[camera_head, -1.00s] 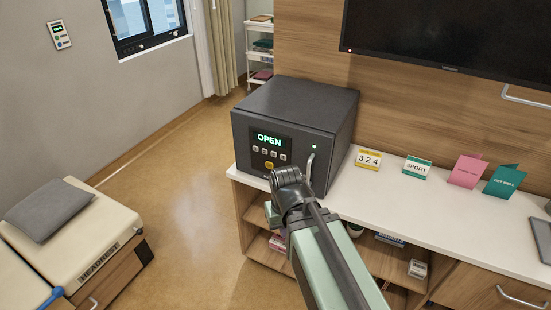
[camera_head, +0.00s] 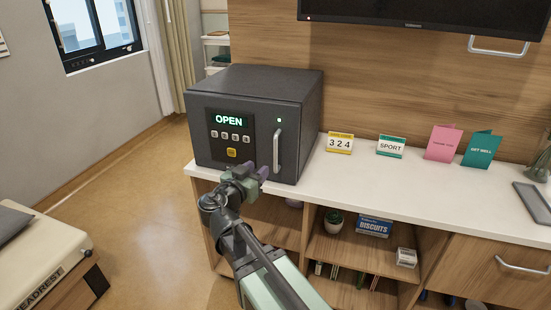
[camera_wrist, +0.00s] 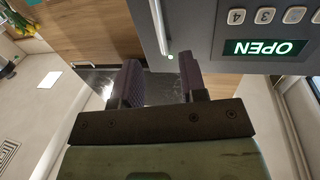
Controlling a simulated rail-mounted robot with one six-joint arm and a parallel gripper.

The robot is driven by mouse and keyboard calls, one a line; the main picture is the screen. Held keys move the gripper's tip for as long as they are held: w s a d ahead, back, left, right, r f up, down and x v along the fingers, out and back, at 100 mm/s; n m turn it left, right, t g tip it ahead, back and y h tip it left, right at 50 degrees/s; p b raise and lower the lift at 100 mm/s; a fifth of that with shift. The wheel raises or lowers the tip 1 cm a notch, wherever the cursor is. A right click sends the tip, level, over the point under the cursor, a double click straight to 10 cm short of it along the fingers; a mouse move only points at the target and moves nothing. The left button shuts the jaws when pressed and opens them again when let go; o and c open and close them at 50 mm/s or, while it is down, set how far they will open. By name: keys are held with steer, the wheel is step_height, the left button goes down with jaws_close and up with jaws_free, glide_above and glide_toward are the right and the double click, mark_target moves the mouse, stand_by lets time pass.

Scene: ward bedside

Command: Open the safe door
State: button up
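The dark grey safe (camera_head: 262,95) stands on the left end of the white counter, its door shut flush in the front. Its display (camera_head: 229,120) reads OPEN and a green light shows above the upright silver handle (camera_head: 277,150) on the door's right side. My gripper (camera_head: 256,174) is in front of the safe, just left of the handle's lower end. In the wrist view its two dark fingers (camera_wrist: 160,82) are apart with nothing between them. The handle (camera_wrist: 160,27) shows there beyond the fingertips, apart from them.
Shelves with small items are below. A bed (camera_head: 40,262) is at left; the floor between is clear.

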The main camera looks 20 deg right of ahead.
mark_target(275, 154)
steer(key=x, duration=1.1)
steer(key=shift+s, duration=0.1)
jaws_close()
